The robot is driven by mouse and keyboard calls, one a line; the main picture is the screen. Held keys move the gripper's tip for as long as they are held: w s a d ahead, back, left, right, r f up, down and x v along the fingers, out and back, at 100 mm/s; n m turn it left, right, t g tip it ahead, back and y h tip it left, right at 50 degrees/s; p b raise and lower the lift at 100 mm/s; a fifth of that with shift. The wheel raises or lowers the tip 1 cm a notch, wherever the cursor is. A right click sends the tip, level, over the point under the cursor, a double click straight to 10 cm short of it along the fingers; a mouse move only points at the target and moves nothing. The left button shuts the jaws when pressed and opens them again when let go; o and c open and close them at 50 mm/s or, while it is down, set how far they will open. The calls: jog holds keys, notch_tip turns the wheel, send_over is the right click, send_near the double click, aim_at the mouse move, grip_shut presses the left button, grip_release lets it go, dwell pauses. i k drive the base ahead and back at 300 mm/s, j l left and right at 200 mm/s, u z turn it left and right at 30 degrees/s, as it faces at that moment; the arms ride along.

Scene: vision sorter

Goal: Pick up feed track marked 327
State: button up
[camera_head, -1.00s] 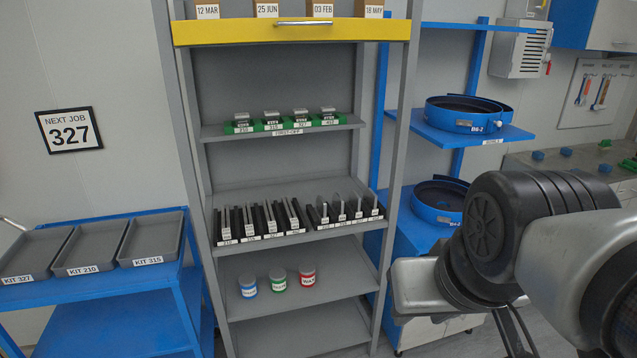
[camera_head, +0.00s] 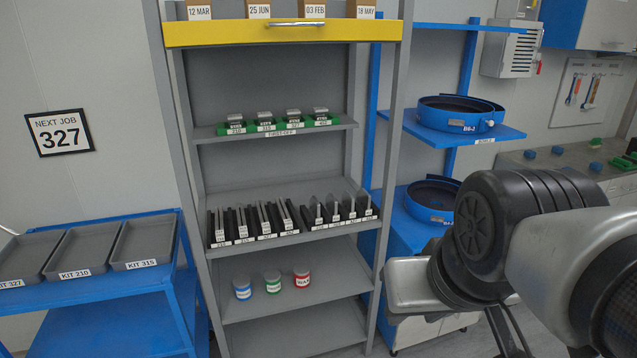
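Several feed tracks stand upright in a row of dark slots on the middle shelf of the grey rack. They are slim, grey and dark, with small white labels on their front ends. The third from the left (camera_head: 265,219) stands above a shelf tag that seems to read 327, though the print is small and I cannot be sure. Thinner plate-like pieces fill the right half of the row. My arm reaches in from the right edge, in front of the blue stand and apart from the tracks. My gripper's fingers are not visible.
Above are green holders (camera_head: 279,125) marked FIRST-OFF and a yellow drawer (camera_head: 230,32); below stand three small jars (camera_head: 273,281). A blue cart (camera_head: 120,320) with grey kit trays (camera_head: 148,240) is left. Blue bowls (camera_head: 455,113) stand right. A wall sign (camera_head: 60,132) reads NEXT JOB 327.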

aim_at(265, 226)
jog(key=u, duration=1.7)
jog(key=z, duration=1.15)
jog(key=i+j, duration=0.1)
jog(key=i, duration=1.85)
